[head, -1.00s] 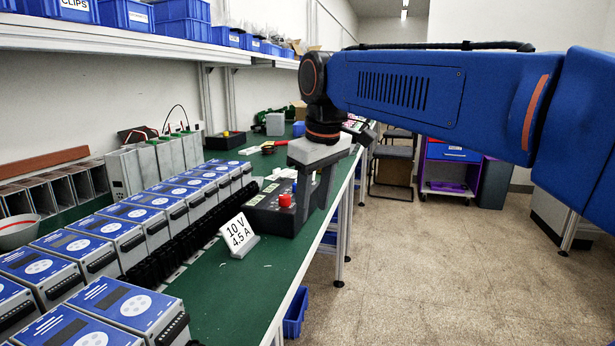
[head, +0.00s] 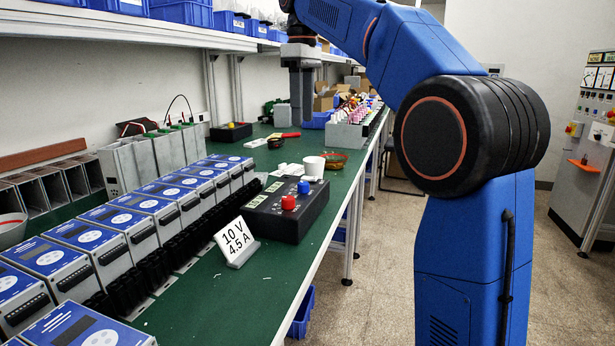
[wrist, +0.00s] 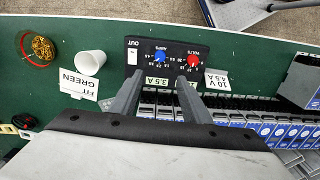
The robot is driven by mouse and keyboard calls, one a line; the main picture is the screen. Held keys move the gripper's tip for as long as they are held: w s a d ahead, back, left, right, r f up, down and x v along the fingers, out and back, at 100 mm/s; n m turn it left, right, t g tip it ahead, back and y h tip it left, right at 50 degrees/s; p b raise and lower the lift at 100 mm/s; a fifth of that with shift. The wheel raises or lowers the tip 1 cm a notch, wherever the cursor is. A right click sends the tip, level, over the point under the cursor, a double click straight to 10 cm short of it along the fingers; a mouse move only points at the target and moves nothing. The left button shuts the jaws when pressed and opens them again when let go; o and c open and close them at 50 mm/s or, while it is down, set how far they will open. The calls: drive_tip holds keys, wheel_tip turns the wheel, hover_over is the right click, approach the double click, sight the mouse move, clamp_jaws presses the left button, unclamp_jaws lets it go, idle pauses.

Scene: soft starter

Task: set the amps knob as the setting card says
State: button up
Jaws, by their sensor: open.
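The setting card (head: 236,241) stands tilted on the bench and reads 10 V, 4.5 A. Behind it is a black power box (head: 288,216) with a red knob (head: 289,203) and a blue knob (head: 303,187). In the wrist view the blue knob (wrist: 160,57) sits on the amps side, with a 3.5 A readout (wrist: 157,82). The red knob (wrist: 193,61) is by the volts label; its readout is mostly hidden by a finger. My gripper (head: 301,120) is open and empty, pointing down, high above the bench and apart from the knobs.
A row of blue-topped units (head: 150,205) runs along the left of the box. A white cup (head: 314,166) and a red-rimmed bowl (head: 335,160) stand beyond it. A "FIT GREEN" card (wrist: 78,83) lies nearby. The green bench (head: 200,300) is clear in front of the setting card.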

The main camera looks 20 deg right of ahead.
sight(303, 183)
wheel_tip(303, 183, down, 17)
drive_tip(key=shift+f, duration=0.15)
idle(0.5)
drive_tip(key=c, duration=1)
